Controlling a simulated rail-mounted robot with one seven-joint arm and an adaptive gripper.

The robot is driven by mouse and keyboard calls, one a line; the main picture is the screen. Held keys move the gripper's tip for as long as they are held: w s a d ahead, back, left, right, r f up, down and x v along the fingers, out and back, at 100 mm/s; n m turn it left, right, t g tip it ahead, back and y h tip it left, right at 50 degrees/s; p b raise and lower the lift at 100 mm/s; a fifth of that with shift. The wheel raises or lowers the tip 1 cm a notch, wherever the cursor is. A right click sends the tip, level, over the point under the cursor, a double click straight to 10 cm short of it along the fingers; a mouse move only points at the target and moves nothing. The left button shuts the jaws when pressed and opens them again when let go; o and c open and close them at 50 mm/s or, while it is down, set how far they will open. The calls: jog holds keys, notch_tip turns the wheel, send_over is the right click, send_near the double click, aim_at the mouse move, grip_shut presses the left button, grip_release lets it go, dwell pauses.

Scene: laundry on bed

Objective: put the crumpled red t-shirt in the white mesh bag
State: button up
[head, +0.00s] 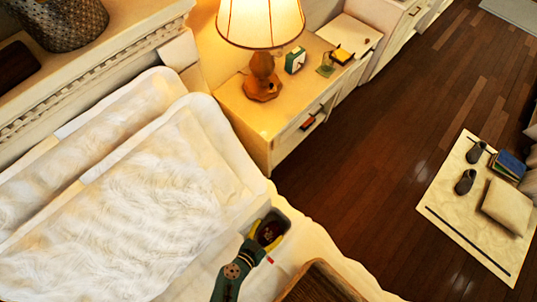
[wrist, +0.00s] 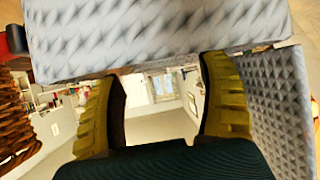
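In the head view my gripper (head: 268,232) is at the bed's near edge, its yellow fingers over or inside a small grey open-topped holder (head: 287,216). This may be the mesh bag; its weave is too small to tell there. A dark red patch shows between the fingers and may be the red t-shirt. In the wrist view my gripper (wrist: 160,95) has its fingers spread apart, with only the distant room visible between them. Grey quilted-looking panels (wrist: 160,35) lie close above and to the right of the fingers. No t-shirt is clearly visible there.
A brown wicker basket (head: 322,284) stands close to the gripper's right; it also shows at left in the wrist view (wrist: 14,120). White pillows (head: 150,200) fill the bed to the left. A nightstand (head: 262,122) with a lamp (head: 262,35) stands behind.

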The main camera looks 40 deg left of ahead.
dwell(0.5)
jog(key=v, duration=1.2)
